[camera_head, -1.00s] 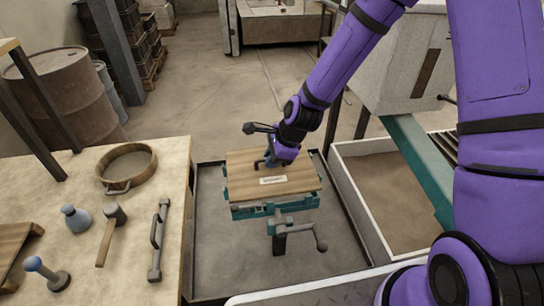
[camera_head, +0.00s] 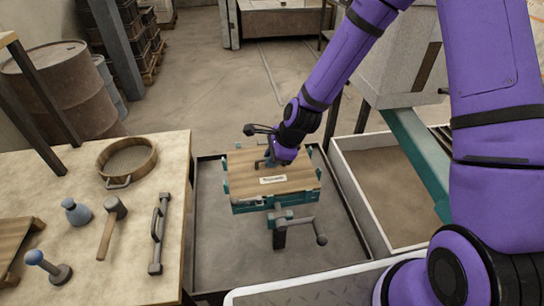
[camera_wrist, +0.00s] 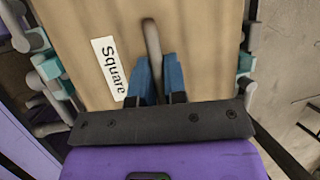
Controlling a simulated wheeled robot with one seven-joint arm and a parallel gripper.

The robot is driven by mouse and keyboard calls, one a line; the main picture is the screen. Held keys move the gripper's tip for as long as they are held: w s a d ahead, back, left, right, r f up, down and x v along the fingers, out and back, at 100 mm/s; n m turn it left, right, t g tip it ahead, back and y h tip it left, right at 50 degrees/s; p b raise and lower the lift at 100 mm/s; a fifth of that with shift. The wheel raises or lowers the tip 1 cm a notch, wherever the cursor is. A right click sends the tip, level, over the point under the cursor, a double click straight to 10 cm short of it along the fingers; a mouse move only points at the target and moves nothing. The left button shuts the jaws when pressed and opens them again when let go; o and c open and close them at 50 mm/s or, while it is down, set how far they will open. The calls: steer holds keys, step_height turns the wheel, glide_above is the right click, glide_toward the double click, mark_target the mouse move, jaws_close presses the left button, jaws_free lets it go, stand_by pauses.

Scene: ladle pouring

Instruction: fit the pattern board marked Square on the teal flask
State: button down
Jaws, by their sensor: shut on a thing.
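The wooden pattern board (camera_head: 295,181) with a white label lies over the teal flask (camera_head: 250,207) in the head view. The flask's frame shows beneath its front edge and at its corners. The board (camera_wrist: 200,70) fills the middle of the wrist view, and its label (camera_wrist: 110,68) reads "Square". My gripper (camera_wrist: 158,72) is shut on the grey bar handle (camera_wrist: 152,40) on top of the board. In the head view my gripper (camera_head: 274,163) is at the board's upper middle. Whether the board is fully seated on the flask I cannot tell.
The flask's stand with a crank (camera_head: 318,238) is in a dark tray (camera_head: 215,245). A sand bin (camera_head: 390,195) stands right.

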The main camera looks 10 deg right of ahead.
steer(key=shift+f, duration=0.35)
steer(key=c, duration=0.5)
jaws_free()
steer(key=shift+r, duration=3.05)
